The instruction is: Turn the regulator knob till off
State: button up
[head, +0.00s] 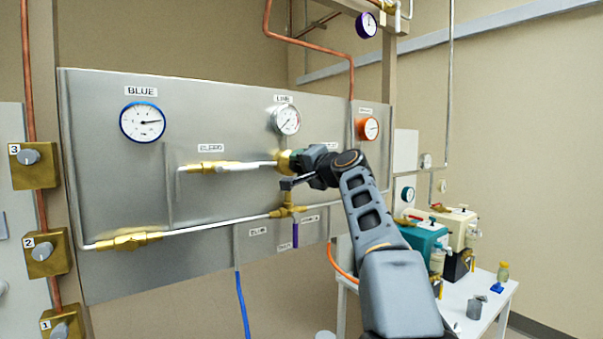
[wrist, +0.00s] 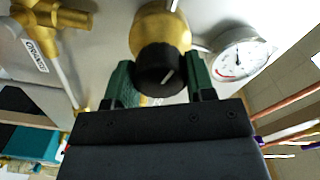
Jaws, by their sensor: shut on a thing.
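The regulator knob (wrist: 160,68) is a round black cap with a white pointer line, on the front of a brass regulator body (wrist: 158,25). In the wrist view my gripper (wrist: 161,82) has one green finger on each side of the knob and is shut on it. In the head view my gripper (head: 297,160) reaches the panel and hides the knob; only a little of the brass body (head: 284,161) shows. The line gauge (head: 286,120) is just above the regulator; it also shows in the wrist view (wrist: 240,55). Its exact reading is too small to tell.
The steel panel (head: 100,200) carries a blue-rimmed gauge (head: 143,122), an orange gauge (head: 367,129) and brass valves (head: 130,239) on white pipes. Numbered brass valves (head: 33,165) stand at the left. A white table (head: 470,325) with pumps (head: 425,240) is at the right.

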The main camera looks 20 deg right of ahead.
jog(key=n+b, duration=0.2)
jog(key=n, duration=0.4)
jog(key=shift+f, duration=0.1)
jog(key=n+b, duration=0.1)
jog(key=n, duration=0.4)
jog(key=shift+n, duration=0.3)
dwell(0.3)
jog(key=o, duration=0.9)
jog(key=shift+b, duration=0.3)
jog(key=s+d+b, duration=0.1)
jog(key=s, duration=0.3)
jog(key=s+b, duration=0.1)
jog(key=s, duration=0.4)
jog(key=s+d+b, duration=0.1)
jog(key=s+b, duration=0.1)
jog(key=s, duration=0.2)
jog(key=shift+s+d, duration=0.3)
jog(key=shift+w, duration=0.1)
